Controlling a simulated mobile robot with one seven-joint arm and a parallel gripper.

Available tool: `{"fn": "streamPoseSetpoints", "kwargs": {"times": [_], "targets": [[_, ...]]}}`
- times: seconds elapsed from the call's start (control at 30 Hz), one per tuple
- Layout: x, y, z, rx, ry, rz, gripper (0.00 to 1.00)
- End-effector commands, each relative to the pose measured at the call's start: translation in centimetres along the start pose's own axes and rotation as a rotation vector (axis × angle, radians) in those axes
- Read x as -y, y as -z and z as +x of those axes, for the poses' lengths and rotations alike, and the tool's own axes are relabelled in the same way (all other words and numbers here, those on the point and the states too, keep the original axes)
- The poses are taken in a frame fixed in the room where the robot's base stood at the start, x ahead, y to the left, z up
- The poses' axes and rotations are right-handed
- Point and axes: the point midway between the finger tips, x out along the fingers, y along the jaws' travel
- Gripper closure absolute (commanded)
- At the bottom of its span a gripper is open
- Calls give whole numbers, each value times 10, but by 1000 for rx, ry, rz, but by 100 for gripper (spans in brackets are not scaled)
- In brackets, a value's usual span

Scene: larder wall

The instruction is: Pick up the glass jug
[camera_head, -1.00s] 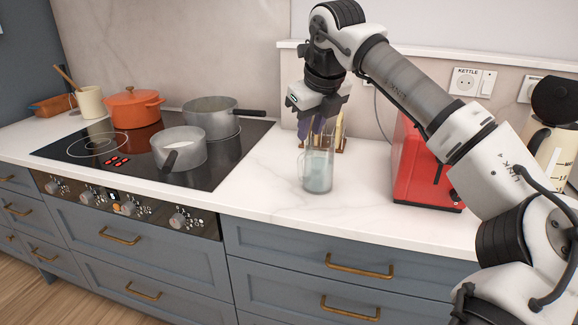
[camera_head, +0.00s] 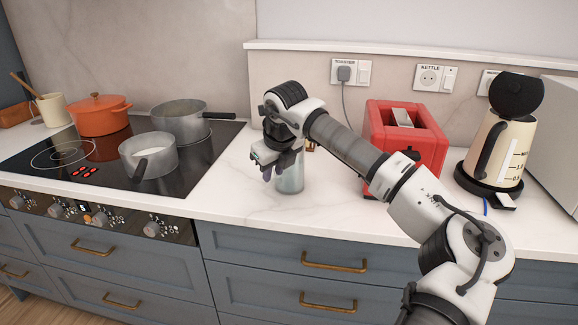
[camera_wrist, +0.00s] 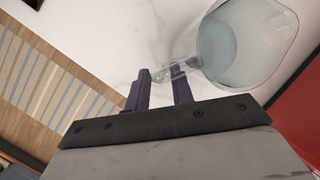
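The glass jug (camera_head: 291,180) is clear with a pale bluish tint and stands upright on the white worktop. My gripper (camera_head: 273,173) is low beside it on the left, partly in front of its upper body. In the wrist view the jug (camera_wrist: 235,48) is at the upper right, with its handle (camera_wrist: 165,73) pointing toward my gripper (camera_wrist: 162,78). The two dark purple fingers are apart, with the handle end at the gap between their tips. Whether either finger touches the handle I cannot tell.
A red toaster (camera_head: 405,140) and a cream kettle (camera_head: 497,150) stand to the right. The hob (camera_head: 75,160) on the left bears grey saucepans (camera_head: 148,156) and an orange pot (camera_head: 98,115). The worktop in front of the jug is clear.

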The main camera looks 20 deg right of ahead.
Motion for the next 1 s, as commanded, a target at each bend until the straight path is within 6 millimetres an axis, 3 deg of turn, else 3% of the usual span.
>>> {"fn": "streamPoseSetpoints", "kwargs": {"times": [0.27, 0.47, 1.0], "targets": [[0, 0, 4, 1, 1, 0, 77], [0, 0, 4, 1, 1, 0, 100], [0, 0, 4, 1, 1, 0, 100]]}}
